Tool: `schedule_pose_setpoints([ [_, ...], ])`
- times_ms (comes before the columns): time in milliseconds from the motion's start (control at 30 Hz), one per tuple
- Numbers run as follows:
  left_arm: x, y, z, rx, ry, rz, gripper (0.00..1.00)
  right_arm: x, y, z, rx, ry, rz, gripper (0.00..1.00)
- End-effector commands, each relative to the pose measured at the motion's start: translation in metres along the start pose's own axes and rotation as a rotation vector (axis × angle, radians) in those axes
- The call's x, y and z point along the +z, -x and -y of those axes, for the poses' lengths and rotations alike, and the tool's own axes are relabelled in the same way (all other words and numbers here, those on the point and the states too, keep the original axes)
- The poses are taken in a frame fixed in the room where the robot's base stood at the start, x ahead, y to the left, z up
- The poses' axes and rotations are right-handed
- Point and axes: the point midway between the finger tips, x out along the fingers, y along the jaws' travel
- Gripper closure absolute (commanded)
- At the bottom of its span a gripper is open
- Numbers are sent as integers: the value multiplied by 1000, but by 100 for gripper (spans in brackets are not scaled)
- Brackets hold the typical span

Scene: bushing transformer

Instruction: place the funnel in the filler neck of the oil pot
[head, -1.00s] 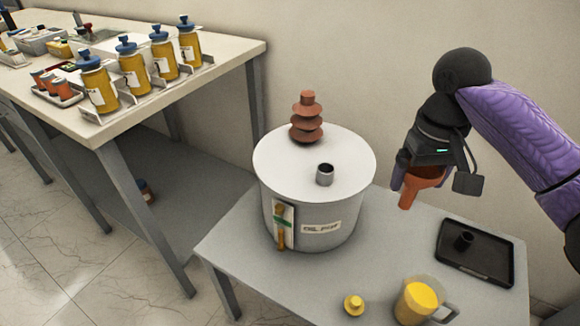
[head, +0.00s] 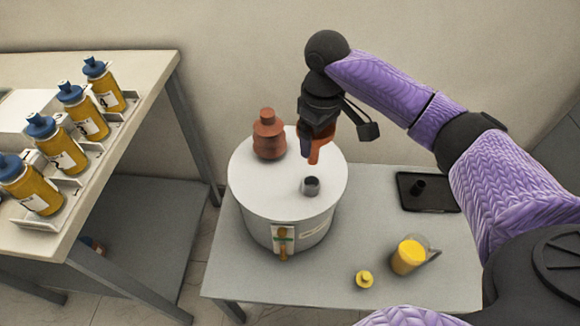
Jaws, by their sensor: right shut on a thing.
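The oil pot (head: 262,197) is a white cylinder on the grey table, with a label and a gauge on its front. Its filler neck (head: 311,187) is a short dark grey open tube on the lid. My right gripper (head: 312,148) is shut on the orange funnel (head: 315,155) and holds it above the lid, beyond the neck in the picture. The funnel's spout points down and looks apart from the neck. The gripper partly hides the funnel's upper part. My left gripper is not in view.
A brown ribbed bushing (head: 268,136) stands on the lid, left of the funnel. A black tray (head: 428,205), a jug of yellow liquid (head: 408,256) and a small yellow cap (head: 364,279) are on the grey table (head: 350,220). Yellow bottles (head: 84,112) stand on the left bench.

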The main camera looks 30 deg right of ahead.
Motion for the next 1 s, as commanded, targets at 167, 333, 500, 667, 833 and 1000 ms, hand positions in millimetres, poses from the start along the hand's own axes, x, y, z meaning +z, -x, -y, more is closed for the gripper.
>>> schedule_pose_setpoints([
  [167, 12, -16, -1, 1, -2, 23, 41, 1, -37, -1, 0, 4, 5, 66],
  [333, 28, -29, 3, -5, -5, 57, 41, 1, -72, -1, -1, 4, 4, 66],
  [500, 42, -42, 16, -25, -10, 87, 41, 1, -104, 0, 0, 4, 3, 66],
  [667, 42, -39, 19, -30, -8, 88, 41, 1, -100, -1, 1, 4, 0, 66],
  [833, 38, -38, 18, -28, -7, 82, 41, 1, -103, 0, 1, 3, 1, 7],
  [1000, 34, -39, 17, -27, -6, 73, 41, 1, -103, -1, 1, 3, 1, 0],
])
